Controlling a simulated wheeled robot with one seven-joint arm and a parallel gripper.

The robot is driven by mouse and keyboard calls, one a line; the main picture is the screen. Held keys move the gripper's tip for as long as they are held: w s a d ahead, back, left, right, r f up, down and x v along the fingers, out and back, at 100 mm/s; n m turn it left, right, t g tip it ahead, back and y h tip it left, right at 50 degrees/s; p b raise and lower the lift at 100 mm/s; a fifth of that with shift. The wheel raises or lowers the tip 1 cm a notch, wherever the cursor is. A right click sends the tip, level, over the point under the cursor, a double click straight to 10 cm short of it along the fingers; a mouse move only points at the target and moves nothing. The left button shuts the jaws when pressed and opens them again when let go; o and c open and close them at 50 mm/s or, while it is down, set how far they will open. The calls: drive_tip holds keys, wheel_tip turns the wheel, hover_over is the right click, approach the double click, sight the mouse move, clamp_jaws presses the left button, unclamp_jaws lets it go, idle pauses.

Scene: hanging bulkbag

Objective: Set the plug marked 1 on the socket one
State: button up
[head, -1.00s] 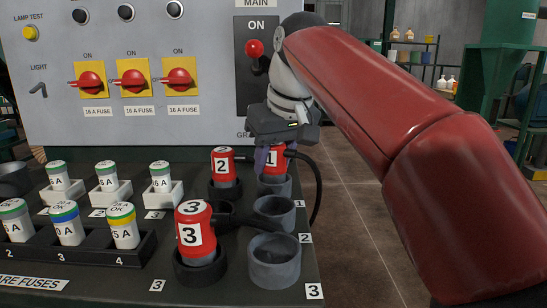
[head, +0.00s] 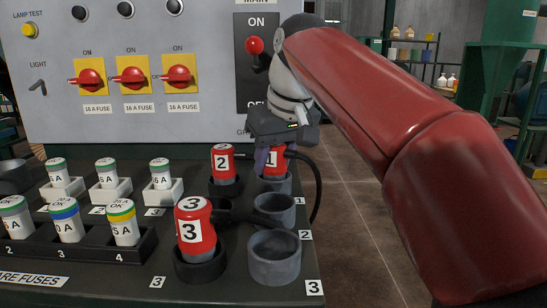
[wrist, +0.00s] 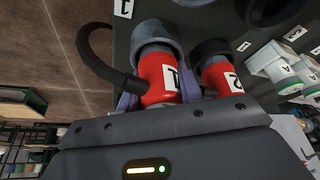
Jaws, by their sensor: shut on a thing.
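The red plug marked 1 (head: 274,161) is upright at the back of the right-hand row, with a black cable curving off its right side. My gripper (head: 268,157) is shut on it from above, with purple-grey fingers on either side. The plug's lower end is inside the rim of the grey socket one (head: 275,185). In the wrist view the plug (wrist: 160,78) lines up with the round socket (wrist: 157,36), beside a label 1 (wrist: 123,8). How deep it sits is hidden.
Plug 2 (head: 222,160) and plug 3 (head: 195,226) stand in black holders just left. Two empty grey sockets, socket two (head: 275,212) and socket three (head: 274,260), are in front. Fuses (head: 68,222) fill the left. The switch panel (head: 200,60) rises close behind.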

drive_tip(key=shift+r+p, duration=0.85)
drive_tip(key=shift+p, duration=0.15)
drive_tip(key=shift+f+b, duration=0.55)
drive_tip(key=shift+f, duration=0.3)
idle(0.9)
drive_tip(key=shift+r+p, duration=0.35)
drive_tip(key=shift+p, duration=0.1)
drive_tip(key=shift+r+p, duration=0.35)
drive_tip(key=shift+r, duration=0.15)
drive_tip(key=shift+f+b, duration=0.5)
drive_tip(key=shift+f, duration=0.4)
idle(0.6)
